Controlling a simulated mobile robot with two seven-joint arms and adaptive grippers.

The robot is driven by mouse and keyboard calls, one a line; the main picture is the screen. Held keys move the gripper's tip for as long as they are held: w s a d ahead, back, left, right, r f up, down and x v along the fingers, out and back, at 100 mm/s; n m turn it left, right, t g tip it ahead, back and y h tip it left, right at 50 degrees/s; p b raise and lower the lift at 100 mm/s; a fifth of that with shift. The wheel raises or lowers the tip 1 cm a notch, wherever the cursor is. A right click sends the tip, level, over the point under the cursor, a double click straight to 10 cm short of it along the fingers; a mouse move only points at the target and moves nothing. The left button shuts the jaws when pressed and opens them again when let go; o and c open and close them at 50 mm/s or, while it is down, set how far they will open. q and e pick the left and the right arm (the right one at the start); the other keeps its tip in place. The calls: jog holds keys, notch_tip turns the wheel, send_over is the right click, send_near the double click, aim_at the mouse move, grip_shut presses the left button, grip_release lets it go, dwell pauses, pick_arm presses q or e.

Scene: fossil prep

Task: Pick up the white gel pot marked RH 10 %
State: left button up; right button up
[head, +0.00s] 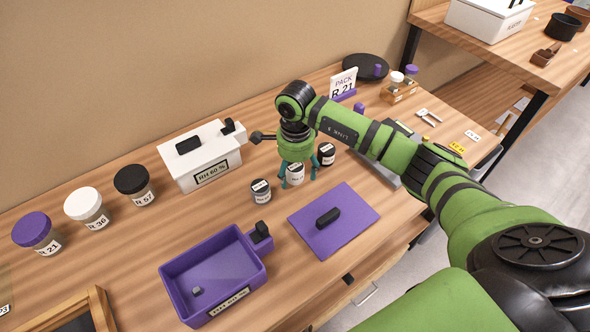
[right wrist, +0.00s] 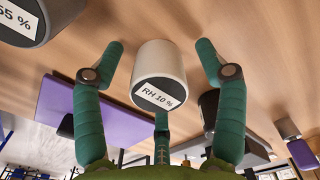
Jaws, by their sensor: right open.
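The white gel pot (head: 295,174) stands on the wooden bench in the head view. In the right wrist view the pot (right wrist: 160,70) shows its label "RH 10 %". My right gripper (head: 298,182) is over the pot with its green fingers pointing down around it. In the right wrist view the gripper (right wrist: 160,52) is open, with one finger on each side of the pot and a third behind it. Gaps show between the pot and the two side fingers. My left gripper is not in view.
A grey pot (head: 261,192) and a dark pot (head: 327,154) stand close on either side. A purple lid (head: 352,205) with a black handle lies in front. A purple box (head: 176,283) and a white box (head: 182,172) stand to the left.

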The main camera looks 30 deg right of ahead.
jog(key=c, duration=1.2)
jog(key=shift+c, duration=0.2)
